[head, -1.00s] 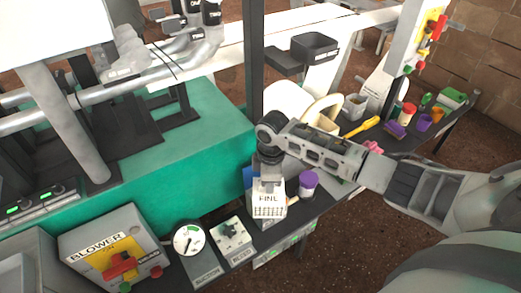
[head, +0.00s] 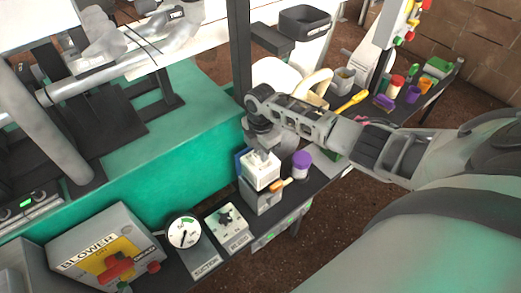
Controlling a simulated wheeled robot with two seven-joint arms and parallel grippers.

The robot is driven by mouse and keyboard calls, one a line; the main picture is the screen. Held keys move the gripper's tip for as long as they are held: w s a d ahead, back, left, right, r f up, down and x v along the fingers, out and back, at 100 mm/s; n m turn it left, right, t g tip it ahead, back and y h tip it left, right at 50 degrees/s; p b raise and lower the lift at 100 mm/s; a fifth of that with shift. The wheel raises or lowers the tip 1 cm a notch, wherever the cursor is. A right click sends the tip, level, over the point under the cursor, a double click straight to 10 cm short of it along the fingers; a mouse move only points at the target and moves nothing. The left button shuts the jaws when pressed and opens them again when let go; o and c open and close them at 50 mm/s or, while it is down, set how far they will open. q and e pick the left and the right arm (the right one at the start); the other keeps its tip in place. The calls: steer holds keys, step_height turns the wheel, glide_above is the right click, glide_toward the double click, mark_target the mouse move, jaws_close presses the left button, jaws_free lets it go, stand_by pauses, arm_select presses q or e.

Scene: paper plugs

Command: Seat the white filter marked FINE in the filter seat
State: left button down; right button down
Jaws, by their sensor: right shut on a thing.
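My right gripper (head: 264,150) comes in from the right, points down and is shut on the white filter (head: 261,173). The filter is a small white block, and its marking is too small to read now. It is directly over a grey box (head: 262,201) that looks like the filter seat, on the narrow dark shelf. Its lower edge meets the top of the box in the picture. I cannot tell whether it touches the box or hangs just above it. The inside of the box is hidden. My left gripper is not in view.
A purple-lidded jar (head: 302,162) stands close to the right of the box, with an orange handle (head: 285,184) beside it. A gauge (head: 185,232), a dial box (head: 226,221) and the BLOWER box (head: 108,255) are front left. Small containers crowd the back right shelf.

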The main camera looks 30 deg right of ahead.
mark_target(260, 165)
steer(key=shift+d, duration=0.1)
steer(key=shift+f, duration=0.25)
steer(key=shift+f+b, duration=0.7)
steer(key=shift+b, duration=0.05)
step_height(260, 165, down, 4)
steer(key=b, duration=0.2)
steer(key=shift+r+b, duration=0.2)
steer(key=shift+b, duration=0.2)
arm_select(q)
steer(key=shift+w+d+f+n+t, duration=0.15)
steer(key=shift+w+d+f, duration=0.05)
steer(key=shift+f, duration=0.15)
steer(key=shift+w+d+f+n+t, duration=0.15)
steer(key=shift+d+f, duration=0.05)
steer(key=shift+f, duration=0.15)
arm_select(e)
steer(key=shift+f, duration=0.15)
arm_select(q)
steer(key=shift+s+r+p, duration=0.1)
steer(key=shift+r+p, duration=0.1)
steer(key=shift+p, duration=0.1)
steer(key=shift+a, duration=0.1)
